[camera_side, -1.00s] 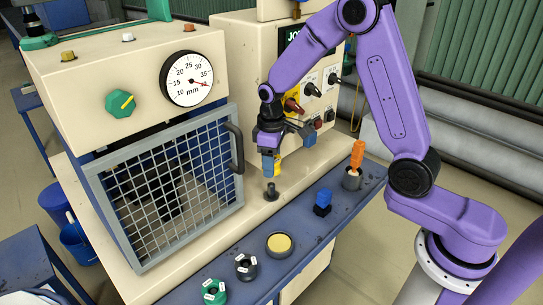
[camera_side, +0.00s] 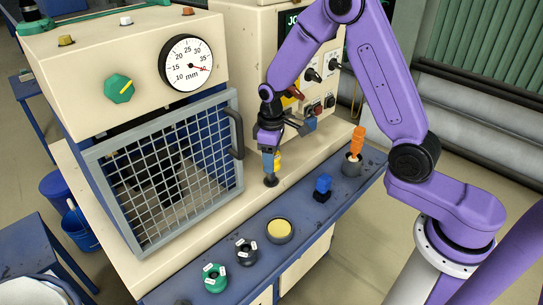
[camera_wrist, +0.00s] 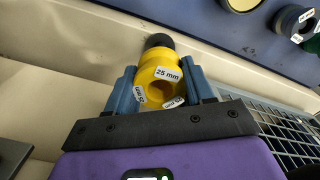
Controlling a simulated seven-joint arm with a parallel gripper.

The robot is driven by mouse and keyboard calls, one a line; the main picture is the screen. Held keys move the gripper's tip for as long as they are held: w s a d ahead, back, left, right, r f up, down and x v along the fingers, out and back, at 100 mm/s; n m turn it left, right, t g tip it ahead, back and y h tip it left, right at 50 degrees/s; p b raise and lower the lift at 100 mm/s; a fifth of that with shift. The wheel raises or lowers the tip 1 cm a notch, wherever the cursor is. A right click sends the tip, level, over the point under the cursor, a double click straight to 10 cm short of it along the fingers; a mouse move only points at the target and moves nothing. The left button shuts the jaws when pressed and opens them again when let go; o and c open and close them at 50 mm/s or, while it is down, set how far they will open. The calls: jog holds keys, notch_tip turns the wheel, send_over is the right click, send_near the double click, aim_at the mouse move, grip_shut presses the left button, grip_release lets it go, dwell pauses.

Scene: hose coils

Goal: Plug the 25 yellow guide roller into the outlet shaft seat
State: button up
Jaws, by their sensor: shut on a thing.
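The yellow guide roller (camera_wrist: 149,77), labelled 25 mm, sits between the two blue fingers of my gripper (camera_wrist: 163,91) in the wrist view. My gripper (camera_side: 271,162) is shut on it. In the side view the yellow roller (camera_side: 278,160) is partly hidden by a finger. The dark outlet shaft seat (camera_side: 271,181) stands on the cream ledge directly below the roller. Its dark end (camera_wrist: 159,40) shows just beyond the roller in the wrist view. I cannot tell whether the roller is on the shaft or just above it.
A mesh guard (camera_side: 165,175) stands left of my gripper, and a control panel (camera_side: 318,80) behind it.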

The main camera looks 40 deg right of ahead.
aim_at(271, 181)
jog(key=shift+f, duration=2.7)
jog(key=o, duration=1.5)
jog(key=shift+r, duration=2.25)
jog(key=shift+r, duration=0.15)
